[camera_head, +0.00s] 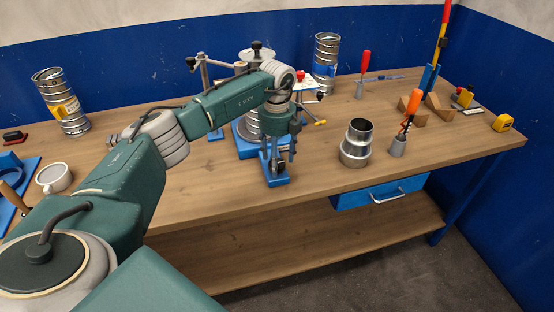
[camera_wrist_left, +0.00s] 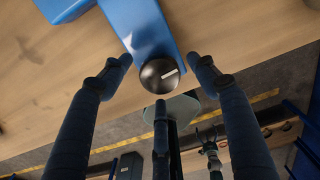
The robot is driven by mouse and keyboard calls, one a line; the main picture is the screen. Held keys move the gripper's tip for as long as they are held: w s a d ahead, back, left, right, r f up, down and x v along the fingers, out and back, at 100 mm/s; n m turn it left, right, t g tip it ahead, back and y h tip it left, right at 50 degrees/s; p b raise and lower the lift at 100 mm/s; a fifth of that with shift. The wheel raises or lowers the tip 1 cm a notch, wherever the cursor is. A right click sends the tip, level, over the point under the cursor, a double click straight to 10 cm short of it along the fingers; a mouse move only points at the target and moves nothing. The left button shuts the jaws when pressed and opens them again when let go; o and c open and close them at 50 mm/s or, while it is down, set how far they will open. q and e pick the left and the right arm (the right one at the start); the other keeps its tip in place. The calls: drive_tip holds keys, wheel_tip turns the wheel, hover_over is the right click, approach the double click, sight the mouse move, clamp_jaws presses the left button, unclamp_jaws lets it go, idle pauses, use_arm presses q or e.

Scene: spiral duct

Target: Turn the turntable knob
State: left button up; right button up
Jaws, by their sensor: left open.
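The turntable knob (camera_wrist_left: 156,82) is black and round with a white pointer line, and sits at the end of a blue arm (camera_wrist_left: 143,25) in the left wrist view. The turntable's blue base (camera_head: 244,148) stands near the middle of the bench in the head view, partly behind my arm. The blue arm's front end (camera_head: 274,181) shows near the bench's front edge. My left gripper (camera_head: 280,150) points down over it; the knob is hidden there. In the wrist view the open gripper (camera_wrist_left: 159,64) has fingers spread around the knob, with gaps at the sides.
A silver reducer (camera_head: 356,145) and a grey holder with an orange-handled tool (camera_head: 398,146) stand right of the turntable. Spiral ducts (camera_head: 326,62) (camera_head: 70,112) stand at the back and left. A clamp with a yellow-tipped handle (camera_head: 308,112) is close to my gripper.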

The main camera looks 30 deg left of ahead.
use_arm(q)
wheel_tip(320, 180, up, 12)
drive_tip(key=shift+f, duration=0.2)
idle(0.5)
